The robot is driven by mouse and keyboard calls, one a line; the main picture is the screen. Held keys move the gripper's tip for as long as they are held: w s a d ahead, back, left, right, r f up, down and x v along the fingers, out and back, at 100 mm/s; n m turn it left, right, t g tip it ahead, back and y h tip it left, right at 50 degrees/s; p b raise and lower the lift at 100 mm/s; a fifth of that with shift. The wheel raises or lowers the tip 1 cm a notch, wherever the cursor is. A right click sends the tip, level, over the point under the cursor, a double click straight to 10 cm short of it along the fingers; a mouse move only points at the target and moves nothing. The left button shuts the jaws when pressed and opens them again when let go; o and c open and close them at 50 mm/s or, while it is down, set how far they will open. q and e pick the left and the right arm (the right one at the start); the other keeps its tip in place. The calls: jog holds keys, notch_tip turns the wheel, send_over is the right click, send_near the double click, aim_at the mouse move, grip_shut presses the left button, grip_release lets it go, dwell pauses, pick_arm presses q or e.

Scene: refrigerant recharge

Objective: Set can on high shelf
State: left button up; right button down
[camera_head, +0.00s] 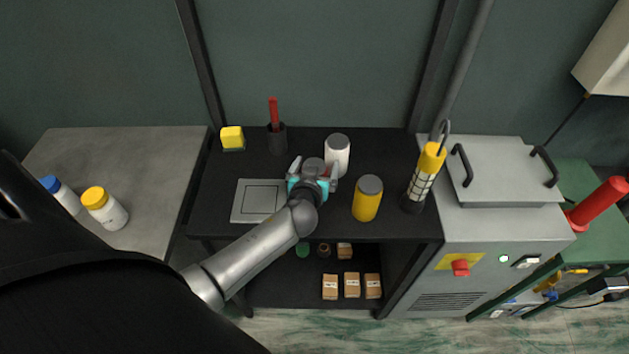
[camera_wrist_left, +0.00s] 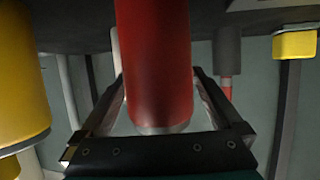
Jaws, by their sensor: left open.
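A red can (camera_wrist_left: 155,70) with a silvery end stands on the black bench top (camera_head: 225,218). In the head view only its grey top (camera_head: 313,164) shows; my gripper hides most of its body. My left gripper (camera_head: 315,173) is open around the can, one finger on each side. In the left wrist view the fingers (camera_wrist_left: 158,82) flank the red can; I cannot tell whether either touches it. A yellow can (camera_head: 366,202) stands to the right, and a white can (camera_head: 337,158) behind. My right gripper is not in view.
A grey flat plate (camera_head: 258,201) lies left of the gripper. A dark cup (camera_head: 277,140) with a red-handled item, a yellow sponge (camera_head: 232,137) and a caged lamp (camera_head: 425,175) also stand on the bench. Small boxes (camera_head: 352,285) sit on the lower shelf.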

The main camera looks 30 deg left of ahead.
pick_arm(q)
grip_shut()
dwell(0.8)
